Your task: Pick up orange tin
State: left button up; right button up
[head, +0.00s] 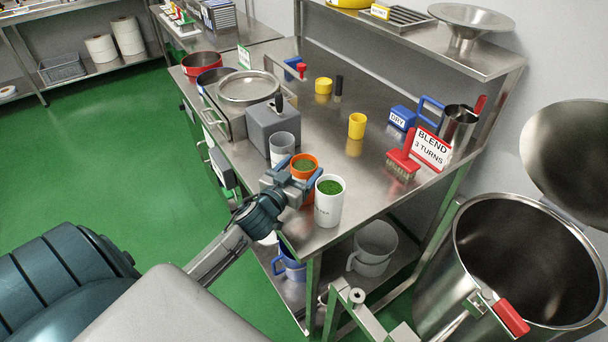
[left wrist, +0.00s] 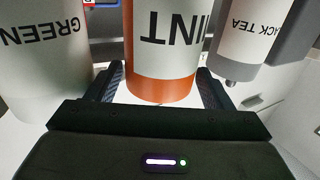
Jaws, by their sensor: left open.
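The orange tin (head: 304,162) stands upright near the table's front corner, filled with green leaves. In the left wrist view the orange tin (left wrist: 161,88) carries a white label reading MINT. My left gripper (head: 300,182) is at the tin, low on its side. In the left wrist view the open fingers of my left gripper (left wrist: 163,80) stand on either side of the tin, with a small gap visible at the left finger; contact at the right cannot be told. My right gripper is not in view.
A white tin (head: 328,206) labelled GREEN in the wrist view (left wrist: 45,65) and a grey tin (head: 283,147) labelled BLACK TEA (left wrist: 255,40) stand close on either side. A grey box (head: 271,125) stands behind.

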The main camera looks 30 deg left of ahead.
pick_arm(q)
jog(key=shift+w+r+p, duration=0.1)
jog(key=shift+w+p, duration=0.25)
jog(key=shift+w, duration=0.85)
jog(key=c, duration=0.9)
jog(key=shift+c, duration=0.6)
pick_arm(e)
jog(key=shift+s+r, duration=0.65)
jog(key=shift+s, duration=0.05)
